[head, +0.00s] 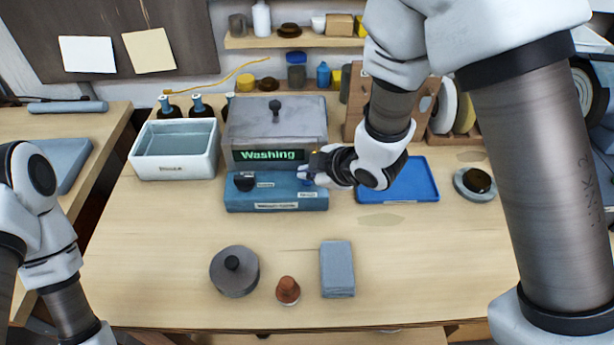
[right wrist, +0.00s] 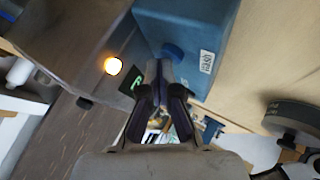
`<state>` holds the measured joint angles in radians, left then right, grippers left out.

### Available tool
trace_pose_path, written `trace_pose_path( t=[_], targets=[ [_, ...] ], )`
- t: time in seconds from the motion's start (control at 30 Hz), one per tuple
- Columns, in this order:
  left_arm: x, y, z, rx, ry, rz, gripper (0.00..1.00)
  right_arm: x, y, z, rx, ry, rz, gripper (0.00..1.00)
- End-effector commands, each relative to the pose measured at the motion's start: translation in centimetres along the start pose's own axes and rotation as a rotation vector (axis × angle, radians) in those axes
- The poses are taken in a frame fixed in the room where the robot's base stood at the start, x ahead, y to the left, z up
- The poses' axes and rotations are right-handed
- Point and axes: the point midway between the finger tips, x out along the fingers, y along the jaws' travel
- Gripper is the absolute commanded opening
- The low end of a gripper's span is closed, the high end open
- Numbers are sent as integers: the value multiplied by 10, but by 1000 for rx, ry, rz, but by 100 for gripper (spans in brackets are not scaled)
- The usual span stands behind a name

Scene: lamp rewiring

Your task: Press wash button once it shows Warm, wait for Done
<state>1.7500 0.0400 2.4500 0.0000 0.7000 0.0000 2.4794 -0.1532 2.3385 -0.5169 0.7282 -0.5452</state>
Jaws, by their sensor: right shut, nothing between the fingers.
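The washing machine (head: 275,118) is a grey box with a lid and a dark display (head: 269,155) that reads "Washing" in green. Its blue front panel (head: 276,199) has a black knob at left and small white labels. My right gripper (head: 305,176) is shut and empty at the panel's right end. In the right wrist view its fingertips (right wrist: 159,66) are right beside the round blue wash button (right wrist: 172,52), near a white label (right wrist: 207,62). I cannot tell whether they touch it. An orange-white lamp (right wrist: 113,66) glows on the machine. My left gripper is out of view.
A white basin (head: 176,150) stands left of the machine and a blue tray (head: 398,190) lies right of it. In front are a grey lidded pot (head: 234,272), a small brown object (head: 288,291) and a grey block (head: 337,269). The table between them and the panel is clear.

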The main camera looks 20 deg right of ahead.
Motion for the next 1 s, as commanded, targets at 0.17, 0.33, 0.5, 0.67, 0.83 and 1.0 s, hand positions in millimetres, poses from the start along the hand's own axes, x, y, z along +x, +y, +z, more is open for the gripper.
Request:
trace_pose_path(
  t=[0.17,0.33,0.5,0.67,0.83,1.0],
  targets=[
    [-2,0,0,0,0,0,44,-1,1,-1,0,-1,-1,0],
    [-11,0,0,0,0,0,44,-8,6,-6,0,-1,-1,0],
    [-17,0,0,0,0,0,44,-13,9,-9,0,-1,-1,0],
    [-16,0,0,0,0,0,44,-12,9,-9,0,-1,-1,0],
    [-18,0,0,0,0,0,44,-14,10,-10,0,0,0,0],
    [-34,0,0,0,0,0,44,-26,19,-19,0,0,0,0]
  ],
)
